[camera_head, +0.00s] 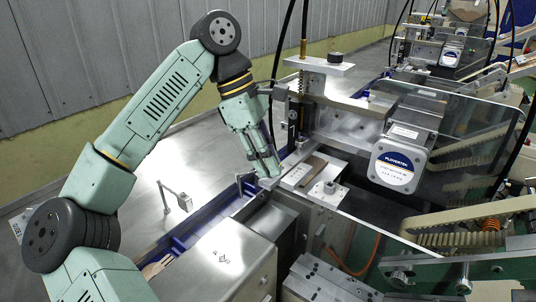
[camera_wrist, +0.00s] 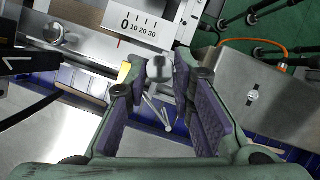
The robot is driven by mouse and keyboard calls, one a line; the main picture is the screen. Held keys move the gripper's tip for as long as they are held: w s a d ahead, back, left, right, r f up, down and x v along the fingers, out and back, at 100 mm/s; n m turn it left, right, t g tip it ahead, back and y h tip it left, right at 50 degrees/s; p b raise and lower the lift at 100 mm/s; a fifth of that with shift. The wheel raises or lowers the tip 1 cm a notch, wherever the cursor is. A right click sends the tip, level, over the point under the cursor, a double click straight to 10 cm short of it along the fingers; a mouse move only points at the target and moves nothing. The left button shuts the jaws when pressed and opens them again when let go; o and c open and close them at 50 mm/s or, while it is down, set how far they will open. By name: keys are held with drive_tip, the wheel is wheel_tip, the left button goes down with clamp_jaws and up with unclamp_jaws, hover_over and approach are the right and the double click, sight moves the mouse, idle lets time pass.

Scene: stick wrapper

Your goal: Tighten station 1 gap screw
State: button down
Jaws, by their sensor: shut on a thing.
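My gripper (camera_head: 268,170) reaches down to the machine's near edge, beside a metal block. In the wrist view its two purple-padded fingers (camera_wrist: 160,72) close in from left and right. The gap screw's round grey knob (camera_wrist: 159,68) sits between the fingertips, and the gripper is shut on it. A white scale plate (camera_wrist: 140,22) marked 0, 10, 20, 30 lies just beyond the knob. In the head view the fingers hide the knob.
A motor with a blue round label (camera_head: 395,168) and a clear panel (camera_head: 465,125) stand to the right. A steel box (camera_head: 225,262) sits close in front of the gripper. A spring-loaded post (camera_head: 303,50) rises behind. Bare metal table (camera_head: 150,180) lies left.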

drive_tip(key=shift+m, duration=0.3)
drive_tip(key=c, duration=1.4)
unclamp_jaws()
drive_tip(key=v, duration=1.2)
drive_tip(key=shift+w+d, duration=0.1)
drive_tip(key=shift+w, duration=0.05)
